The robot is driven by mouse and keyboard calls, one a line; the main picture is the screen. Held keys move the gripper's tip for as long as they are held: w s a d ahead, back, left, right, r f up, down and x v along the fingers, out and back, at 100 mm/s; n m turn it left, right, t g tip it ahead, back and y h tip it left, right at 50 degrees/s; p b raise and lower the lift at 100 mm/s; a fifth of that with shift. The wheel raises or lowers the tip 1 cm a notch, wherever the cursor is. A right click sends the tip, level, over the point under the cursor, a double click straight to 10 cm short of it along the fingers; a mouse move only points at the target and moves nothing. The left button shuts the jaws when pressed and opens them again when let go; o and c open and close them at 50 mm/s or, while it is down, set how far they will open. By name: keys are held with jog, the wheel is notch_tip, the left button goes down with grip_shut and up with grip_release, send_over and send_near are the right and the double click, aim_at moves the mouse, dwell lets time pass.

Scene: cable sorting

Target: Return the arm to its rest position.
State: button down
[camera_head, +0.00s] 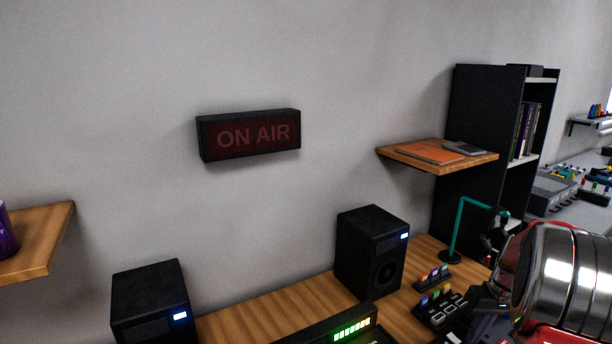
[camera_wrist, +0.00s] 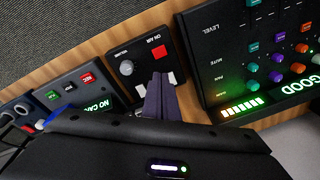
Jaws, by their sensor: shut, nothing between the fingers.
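My arm shows at the lower right of the head view as a shiny silver rounded link (camera_head: 565,275), reaching in over the desk. My gripper (camera_wrist: 160,86) shows in the wrist view with its two dark purple-grey fingers pressed together, and nothing is between them. The fingertips appear over the lower part of a black control box (camera_wrist: 138,56) with a red ON AIR button. I cannot tell whether they touch it. The gripper body fills the bottom of the wrist view and hides part of the desk.
A mixer (camera_wrist: 222,65) with knobs and a green level bar is right of the fingers; a box with REC buttons (camera_wrist: 82,92) is left. Two speakers (camera_head: 370,250) (camera_head: 152,300), a teal stand (camera_head: 459,230) and a wooden shelf (camera_head: 437,157) stand around the wooden desk (camera_head: 245,322).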

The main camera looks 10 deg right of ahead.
jog(key=s+a+r+n+t, duration=0.1)
jog(key=s+a+r, duration=0.3)
jog(key=a, duration=0.9)
jog(key=s+a+r+n+t, duration=0.1)
jog(key=s+a+r, duration=0.4)
jog(key=a, duration=0.8)
jog(key=s+a+r+t, duration=0.2)
jog(key=s+a+r, duration=0.3)
jog(key=a, duration=0.8)
jog(key=shift+s+r+n+h, duration=0.2)
jog(key=shift+r+n+h, duration=0.2)
jog(key=shift+r, duration=0.3)
